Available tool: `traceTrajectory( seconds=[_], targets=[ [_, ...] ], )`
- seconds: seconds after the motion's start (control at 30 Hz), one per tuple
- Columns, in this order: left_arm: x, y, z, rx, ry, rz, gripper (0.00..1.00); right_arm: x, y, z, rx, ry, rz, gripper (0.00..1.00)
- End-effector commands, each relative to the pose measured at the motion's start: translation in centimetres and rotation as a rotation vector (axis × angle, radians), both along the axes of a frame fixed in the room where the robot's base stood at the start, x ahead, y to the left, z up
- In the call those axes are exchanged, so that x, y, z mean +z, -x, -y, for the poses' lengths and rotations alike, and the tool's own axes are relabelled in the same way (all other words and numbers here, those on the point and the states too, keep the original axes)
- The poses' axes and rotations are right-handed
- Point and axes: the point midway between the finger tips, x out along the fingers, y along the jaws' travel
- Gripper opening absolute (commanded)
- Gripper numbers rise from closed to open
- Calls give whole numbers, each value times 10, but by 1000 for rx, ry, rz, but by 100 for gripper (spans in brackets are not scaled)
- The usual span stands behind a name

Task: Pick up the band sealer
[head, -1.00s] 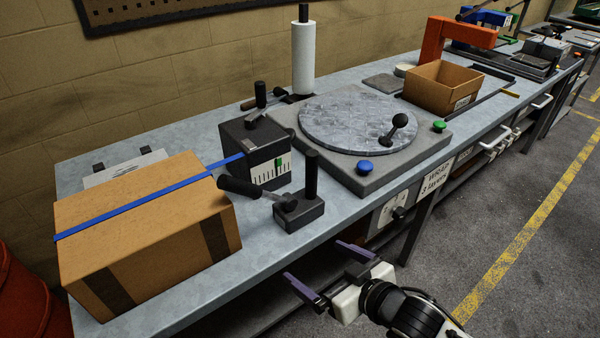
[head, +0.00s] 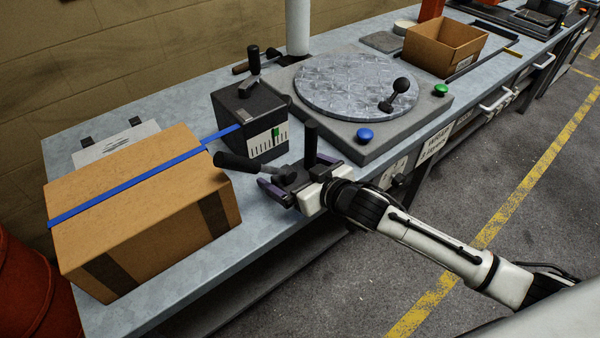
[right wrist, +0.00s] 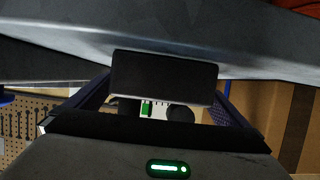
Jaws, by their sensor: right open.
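In the right wrist view the dark block (right wrist: 165,76) sits between the spread fingers; contact cannot be told. My left gripper is not in view.
A cardboard box (head: 140,215) with a blue strap stands at left on the bench (head: 225,262). A black dial unit (head: 250,115) stands just behind the sealer. A round turntable (head: 360,85) is at right, with an open carton (head: 445,45) beyond. An aisle runs along the front.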

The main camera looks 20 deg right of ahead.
Motion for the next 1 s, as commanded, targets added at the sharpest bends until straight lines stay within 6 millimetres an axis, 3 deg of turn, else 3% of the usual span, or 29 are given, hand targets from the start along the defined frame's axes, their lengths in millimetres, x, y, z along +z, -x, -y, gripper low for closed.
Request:
traceTrajectory(
  seconds=[0.37,0.83,0.87,1.0],
  targets=[
    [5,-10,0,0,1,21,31,-5,-9,-4,0,1,-1,98],
    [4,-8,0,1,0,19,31,-5,-9,-4,1,0,-1,19],
    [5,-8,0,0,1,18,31,2,-12,-5,4,-4,14,19],
    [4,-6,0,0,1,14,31,2,-12,-5,4,-4,14,19]
  ],
)
